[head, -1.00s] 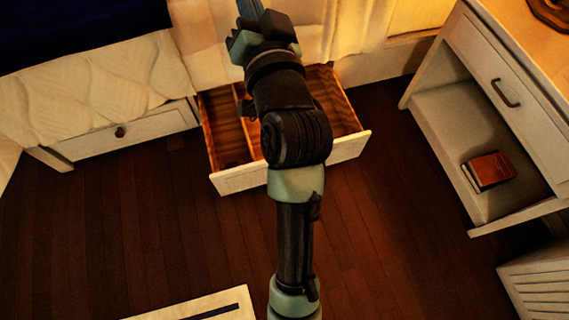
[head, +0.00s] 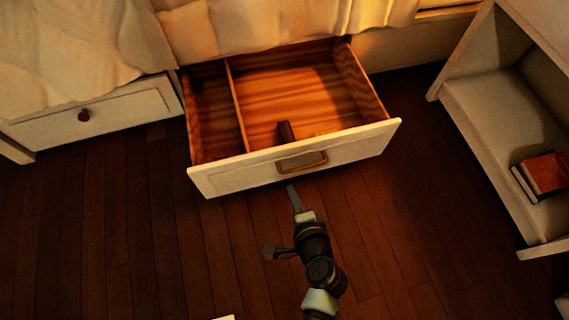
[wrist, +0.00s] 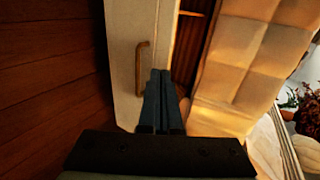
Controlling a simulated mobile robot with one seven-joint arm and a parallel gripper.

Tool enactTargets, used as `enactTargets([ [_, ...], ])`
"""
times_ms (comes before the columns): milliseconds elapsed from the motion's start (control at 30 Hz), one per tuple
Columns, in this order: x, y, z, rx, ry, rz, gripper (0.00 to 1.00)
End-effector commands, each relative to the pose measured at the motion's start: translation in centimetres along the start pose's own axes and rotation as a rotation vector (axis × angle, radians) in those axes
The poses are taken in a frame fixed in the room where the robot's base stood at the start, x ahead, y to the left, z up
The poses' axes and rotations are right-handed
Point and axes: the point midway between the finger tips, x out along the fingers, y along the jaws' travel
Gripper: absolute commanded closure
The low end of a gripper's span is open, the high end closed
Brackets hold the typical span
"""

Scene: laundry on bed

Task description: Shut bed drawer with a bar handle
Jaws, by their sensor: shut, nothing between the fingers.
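The bed drawer (head: 245,178) is pulled well out from under the bed, its wooden inside showing. Its cream front carries a brass-coloured bar handle (head: 302,161), which also shows in the wrist view (wrist: 139,68). My gripper (head: 292,190) is in front of the drawer, just below the handle in the head view. Its fingers are together and empty. In the wrist view, the gripper (wrist: 160,75) points at the drawer front, beside the handle. I cannot tell whether it touches the front.
A small dark brown object (head: 286,131) lies inside the drawer. A closed drawer with a round knob (head: 83,115) is to the left. A white cabinet (head: 475,110) with a red book (head: 543,176) on its shelf stands right. The wooden floor (head: 120,230) in front is clear.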

Motion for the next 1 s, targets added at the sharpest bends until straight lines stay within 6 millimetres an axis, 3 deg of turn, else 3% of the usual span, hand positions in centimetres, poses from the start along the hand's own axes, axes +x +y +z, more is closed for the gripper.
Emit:
enactTargets([
  [233,2.3,0.8,0.1,0.011,-0.003,0.002,1.0],
  [633,10.8,0.9,0.1,0.007,-0.003,0.002,1.0],
  [800,12.6,-0.7,0.1,0.008,-0.002,0.002,1.0],
  [1000,13.5,-1.4,0.1,0.01,-0.002,0.003,1.0],
])
